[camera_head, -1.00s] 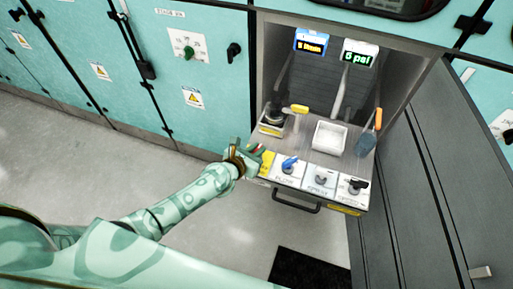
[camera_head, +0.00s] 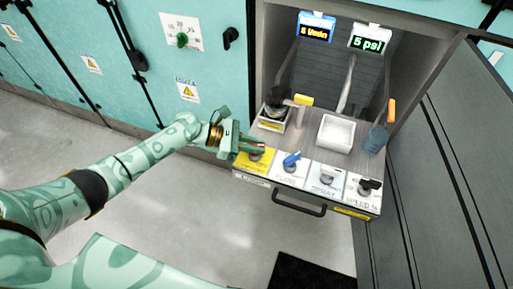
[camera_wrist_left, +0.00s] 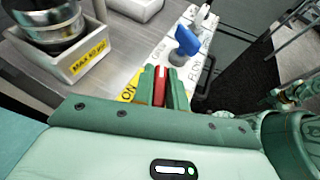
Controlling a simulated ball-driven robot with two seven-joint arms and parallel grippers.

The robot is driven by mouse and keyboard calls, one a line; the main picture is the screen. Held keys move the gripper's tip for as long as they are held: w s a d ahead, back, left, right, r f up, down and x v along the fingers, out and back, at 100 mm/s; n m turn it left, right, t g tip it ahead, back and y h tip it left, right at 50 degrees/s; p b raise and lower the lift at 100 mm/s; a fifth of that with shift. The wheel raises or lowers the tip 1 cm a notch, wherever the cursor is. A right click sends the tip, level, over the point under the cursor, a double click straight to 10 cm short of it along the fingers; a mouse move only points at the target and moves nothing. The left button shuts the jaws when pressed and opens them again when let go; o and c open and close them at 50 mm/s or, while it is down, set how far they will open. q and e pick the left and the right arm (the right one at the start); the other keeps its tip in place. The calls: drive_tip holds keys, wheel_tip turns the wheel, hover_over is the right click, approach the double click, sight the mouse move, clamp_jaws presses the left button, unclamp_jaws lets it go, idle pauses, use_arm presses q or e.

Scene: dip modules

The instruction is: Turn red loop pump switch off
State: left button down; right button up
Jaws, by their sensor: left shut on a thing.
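The red switch sits on a yellow plate (camera_head: 254,163) at the left end of the front row of switches. In the left wrist view its red handle (camera_wrist_left: 160,86) stands between the two green fingers of my left gripper (camera_wrist_left: 157,88), which is shut on it. The word ON shows on the yellow plate beside the fingers. In the head view my left gripper (camera_head: 250,143) reaches in from the left, over the yellow plate, and hides most of the switch. The handle's exact angle is hard to tell. My right gripper is not in view.
A blue switch (camera_head: 291,160) stands just right of the plate, then a grey and a black one (camera_head: 370,185). Behind are a white tray (camera_head: 335,133), a metal cup in a box and a yellow-handled tool. A drawer handle (camera_head: 298,203) juts out below; two displays hang above.

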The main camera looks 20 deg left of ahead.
use_arm(q)
drive_tip(key=m+g+b, duration=0.2)
drive_tip(key=g+b, duration=0.1)
drive_tip(key=shift+f+m+h, duration=0.3)
drive_tip(key=shift+m+h, duration=0.1)
drive_tip(key=shift+r+m+g+b, duration=0.2)
drive_tip(key=shift+m+g+b, duration=0.5)
drive_tip(key=shift+g+b, duration=0.15)
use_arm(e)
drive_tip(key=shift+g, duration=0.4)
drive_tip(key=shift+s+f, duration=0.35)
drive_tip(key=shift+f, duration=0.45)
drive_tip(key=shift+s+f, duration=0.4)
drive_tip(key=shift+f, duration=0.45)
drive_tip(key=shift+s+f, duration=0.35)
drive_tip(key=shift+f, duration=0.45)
use_arm(q)
drive_tip(key=shift+g, duration=0.25)
drive_tip(key=shift+r, duration=0.1)
drive_tip(key=c, duration=1.4)
unclamp_jaws()
drive_tip(key=s+v, duration=0.1)
drive_tip(key=v, duration=1.5)
drive_tip(key=shift+w+a+p, duration=0.2)
drive_tip(key=shift+w+p, duration=0.25)
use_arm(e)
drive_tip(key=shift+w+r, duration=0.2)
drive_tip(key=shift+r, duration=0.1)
